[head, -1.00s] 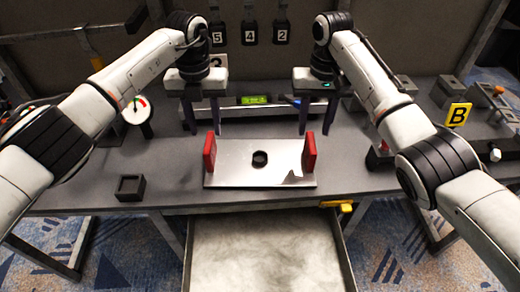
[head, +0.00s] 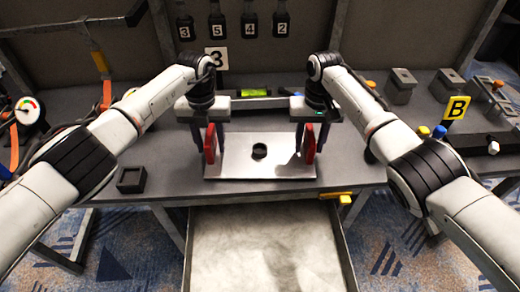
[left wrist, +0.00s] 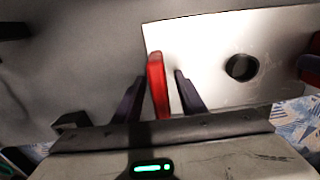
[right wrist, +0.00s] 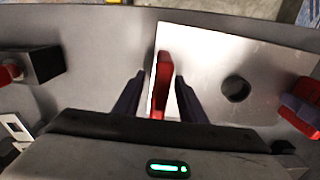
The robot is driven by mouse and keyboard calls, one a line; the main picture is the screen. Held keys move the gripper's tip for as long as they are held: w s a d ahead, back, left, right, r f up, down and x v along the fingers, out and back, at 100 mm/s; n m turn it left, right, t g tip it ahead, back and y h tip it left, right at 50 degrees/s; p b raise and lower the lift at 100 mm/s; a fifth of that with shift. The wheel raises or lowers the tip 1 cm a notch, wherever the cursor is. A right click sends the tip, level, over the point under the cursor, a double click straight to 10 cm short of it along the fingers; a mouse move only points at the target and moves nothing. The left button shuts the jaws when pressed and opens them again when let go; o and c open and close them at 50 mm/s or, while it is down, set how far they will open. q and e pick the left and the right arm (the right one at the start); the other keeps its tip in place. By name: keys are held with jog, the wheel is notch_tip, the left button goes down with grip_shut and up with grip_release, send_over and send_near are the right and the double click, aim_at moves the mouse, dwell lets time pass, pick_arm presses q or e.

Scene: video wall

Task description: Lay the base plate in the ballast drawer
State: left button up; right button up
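The drawer's floor looks pale and mottled.
A small dark square block (head: 131,179) sits on the table left of the plate. A yellow latch (head: 338,195) is at the table's front edge, by the drawer's right side. A device with a green level (head: 252,92) stands behind the plate. A yellow B sign (head: 456,108) is at right.

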pick_arm(q)
jog(key=shift+f, duration=0.4)
pick_arm(e)
jog(key=shift+f, duration=0.35)
pick_arm(q)
jog(key=shift+c, duration=0.5)
pick_arm(e)
jog(key=shift+c, duration=0.5)
pick_arm(q)
grip_shut()
pick_arm(e)
grip_shut()
pick_arm(q)
jog(key=shift+r, duration=0.15)
pick_arm(e)
jog(key=shift+w+r, duration=0.1)
jog(key=shift+r, duration=0.05)
